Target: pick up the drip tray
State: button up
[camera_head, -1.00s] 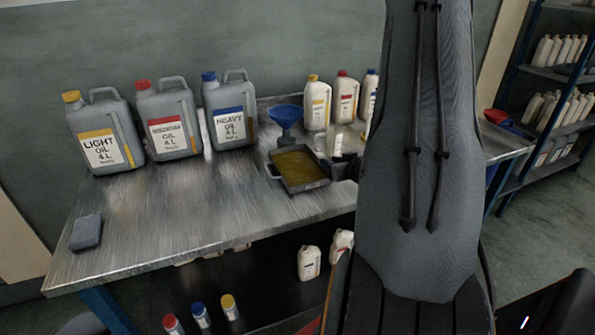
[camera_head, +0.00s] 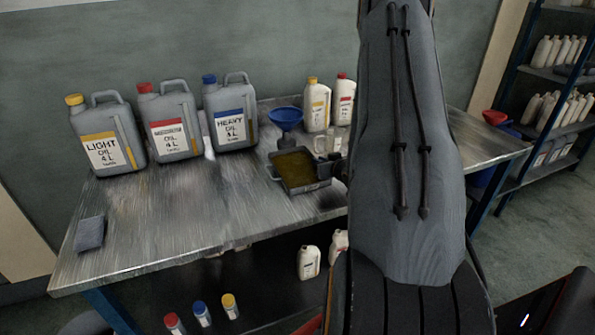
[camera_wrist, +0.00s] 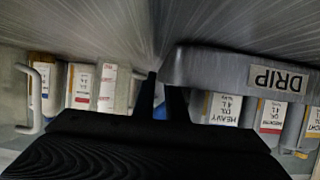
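The drip tray (camera_head: 310,187) is a dark grey rectangular pan holding yellow-brown oil. It sits level on the metal bench. In the wrist view, which is upside down, its end wall with a DRIP label (camera_wrist: 228,70) fills the upper right. My gripper (camera_head: 340,172) is at the tray's right side in the head view, partly hidden by my arm. In the wrist view its two dark fingers (camera_wrist: 160,85) stand a little apart, with blue showing between them. They are close beside the tray's end; whether they touch it is unclear.
A blue funnel (camera_head: 286,118) stands just behind the tray. A clear measuring jug (camera_head: 327,142) is behind it to the right, with white bottles (camera_head: 317,105) beyond. Large oil cans (camera_head: 232,125) stand at the back left. The bench's front left is clear except for a grey block (camera_head: 89,233).

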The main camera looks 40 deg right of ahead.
grip_shut()
jog(key=shift+s+r, duration=0.1)
jog(key=shift+r, duration=0.1)
jog(key=shift+r+b, duration=0.2)
jog(key=shift+b, duration=0.15)
jog(key=shift+s+r+b, duration=0.1)
jog(key=shift+r+b, duration=0.55)
jog(key=shift+r, duration=2.55)
jog(key=s+a+b, duration=0.1)
jog(key=s+a, duration=0.1)
jog(key=s, duration=0.7)
jog(key=s+a+b, duration=0.2)
jog(key=s, duration=0.8)
jog(key=shift+a, duration=0.3)
jog(key=shift+s+f, duration=0.1)
